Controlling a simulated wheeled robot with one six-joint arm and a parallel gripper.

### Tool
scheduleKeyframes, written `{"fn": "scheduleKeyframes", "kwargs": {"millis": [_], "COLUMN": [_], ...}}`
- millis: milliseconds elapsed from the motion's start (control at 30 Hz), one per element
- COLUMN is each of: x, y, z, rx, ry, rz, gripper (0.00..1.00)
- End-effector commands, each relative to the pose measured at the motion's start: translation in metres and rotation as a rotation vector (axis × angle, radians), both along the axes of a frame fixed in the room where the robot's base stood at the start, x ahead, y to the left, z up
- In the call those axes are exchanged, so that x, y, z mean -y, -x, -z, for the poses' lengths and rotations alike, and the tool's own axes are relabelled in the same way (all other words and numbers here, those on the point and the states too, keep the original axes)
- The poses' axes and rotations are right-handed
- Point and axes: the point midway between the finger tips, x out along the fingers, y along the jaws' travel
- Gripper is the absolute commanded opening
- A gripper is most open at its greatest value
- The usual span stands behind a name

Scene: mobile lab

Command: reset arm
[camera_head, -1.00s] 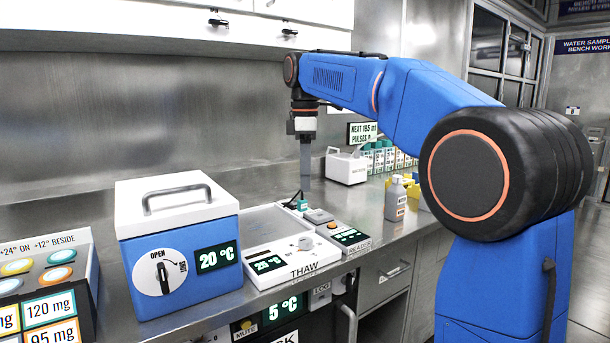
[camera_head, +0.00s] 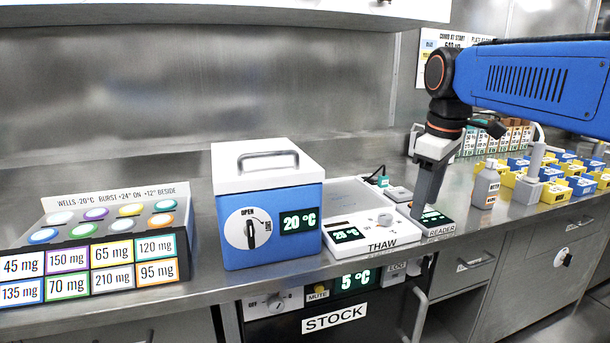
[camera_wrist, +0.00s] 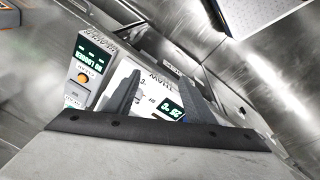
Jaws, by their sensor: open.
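My gripper (camera_head: 427,192) hangs at the end of my blue arm, pointing down above the bench near the reader (camera_head: 436,222). In the wrist view my gripper (camera_wrist: 160,100) shows two dark fingers spread apart with nothing held between them. Beyond the fingers lie the white thaw unit (camera_wrist: 125,75) with its small display and a second unit with an orange button (camera_wrist: 83,78). In the head view the thaw unit (camera_head: 375,246) stands just left of my gripper.
A blue box with a white lid (camera_head: 268,200) reads 20 °C. A rack of coloured wells (camera_head: 100,245) with mg labels stands at left. A grey bottle (camera_head: 487,187) and yellow and blue blocks (camera_head: 560,180) stand at right. A STOCK unit (camera_head: 335,318) sits under the bench.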

Motion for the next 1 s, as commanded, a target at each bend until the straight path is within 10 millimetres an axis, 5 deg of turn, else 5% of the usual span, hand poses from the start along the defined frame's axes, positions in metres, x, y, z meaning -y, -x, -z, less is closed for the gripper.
{"fn": "scheduleKeyframes", "kwargs": {"millis": [600, 800, 1000], "x": [0.028, 0.032, 0.033], "y": [0.157, 0.19, 0.201], "z": [0.151, 0.197, 0.215], "rx": [0.176, 0.217, 0.231], "ry": [-0.145, -0.193, -0.214], "rz": [0.572, 0.708, 0.761], "gripper": [0.49, 0.49, 0.49]}}
